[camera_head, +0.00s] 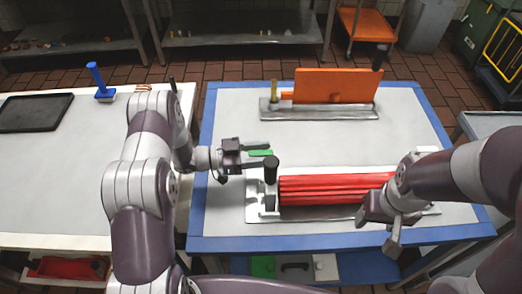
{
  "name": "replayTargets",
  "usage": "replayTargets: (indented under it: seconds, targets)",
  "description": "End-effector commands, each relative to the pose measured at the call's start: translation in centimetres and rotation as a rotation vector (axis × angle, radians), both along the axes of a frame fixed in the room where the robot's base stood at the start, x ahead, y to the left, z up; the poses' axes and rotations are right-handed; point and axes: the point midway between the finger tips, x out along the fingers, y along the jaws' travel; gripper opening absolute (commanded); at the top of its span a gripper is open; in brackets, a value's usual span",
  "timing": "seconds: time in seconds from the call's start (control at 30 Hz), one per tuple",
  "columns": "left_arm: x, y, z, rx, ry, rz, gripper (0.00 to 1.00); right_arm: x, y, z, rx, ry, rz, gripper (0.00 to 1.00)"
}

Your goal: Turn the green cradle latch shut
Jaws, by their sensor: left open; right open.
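The green latch (262,153) shows as a small green strip at the upper left of the metal cradle (261,215). My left gripper (266,154) is open, its two fingers pointing right, one above and one below the green strip in the picture. I cannot tell whether they touch it. A black-knobbed post (271,162) stands at the cradle's left end and overlaps the lower fingertip. A red ribbed roller (325,190) lies in the cradle. My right gripper (380,230) is open and empty at the cradle's right end, hiding part of the roller and cradle there.
An orange board (335,86) stands upright on a metal base (320,111) at the back of the blue-edged table (217,125). A left table (60,180) holds a dark tray (36,113) and a blue-handled tool (98,80). The blue-edged table is bare between board and cradle.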

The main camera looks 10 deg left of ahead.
Motion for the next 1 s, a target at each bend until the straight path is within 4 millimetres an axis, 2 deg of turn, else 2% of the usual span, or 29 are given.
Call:
replayTargets:
  seconds: [0.23, 0.27, 0.3, 0.4, 0.57, 0.73, 0.9, 1.0]
  targets:
    - [0.1, -0.1, -0.1, 0.0, 0.0, 0.001, 0.47, 0.0, 0.0, 0.0, 0.0, 0.0, 0.0, 0.61]
    - [0.1, -0.1, -0.1, 0.0, 0.0, 0.001, 0.4, 0.0, 0.0, 0.0, 0.0, 0.0, 0.0, 0.61]
    - [0.1, -0.1, 0.0, 0.001, 0.0, 0.001, 0.27, 0.0, 0.0, 0.0, 0.0, 0.0, 0.0, 0.61]
    - [0.1, -0.1, 0.0, 0.001, 0.0, 0.001, 0.0, 0.0, 0.0, 0.0, 0.0, 0.0, 0.0, 0.61]
    - [0.0, -0.2, 0.1, -0.001, 0.001, 0.015, 0.0, 0.0, 0.0, 0.2, 0.0, 0.0, 0.0, 0.61]
    - [-0.5, -0.4, 0.5, -0.003, 0.006, 0.209, 0.0, 0.0, 0.0, 1.9, 0.0, 0.0, 0.0, 0.61]
    - [-0.8, -0.6, 0.2, -0.001, 0.001, 0.375, 0.0, 0.0, 0.0, 2.3, 0.0, 0.0, 0.0, 0.61]
    - [-0.8, -0.6, 0.0, 0.001, 0.0, 0.41, 0.0, 0.0, 0.0, 2.3, 0.0, 0.0, 0.0, 0.61]
